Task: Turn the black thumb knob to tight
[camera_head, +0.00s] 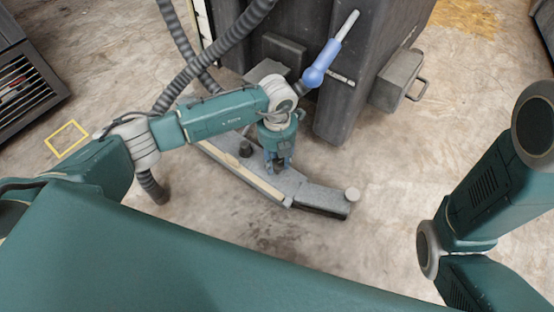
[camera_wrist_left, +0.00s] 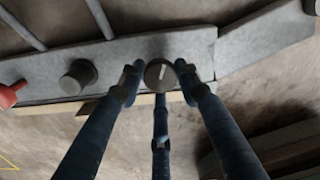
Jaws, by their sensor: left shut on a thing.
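The black thumb knob (camera_wrist_left: 159,76) is a small dark round knob with a light pointer line on its top, on a long grey bar. In the left wrist view it sits between the fingertips of my left gripper (camera_wrist_left: 160,80), which is shut on it. The line points up and slightly right in that view. In the head view my left gripper (camera_head: 279,164) reaches down to the bar (camera_head: 312,192) and hides the knob. My right arm is at the right edge, and its gripper is out of view.
A second dark knob (camera_wrist_left: 78,77) stands on the bar beside the gripped one, with a red part (camera_wrist_left: 10,95) farther left. A large dark machine body (camera_head: 350,85) with a blue-gripped lever (camera_head: 315,76) stands behind. Ribbed hoses (camera_head: 205,60) hang near my left arm. Floor in front is clear.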

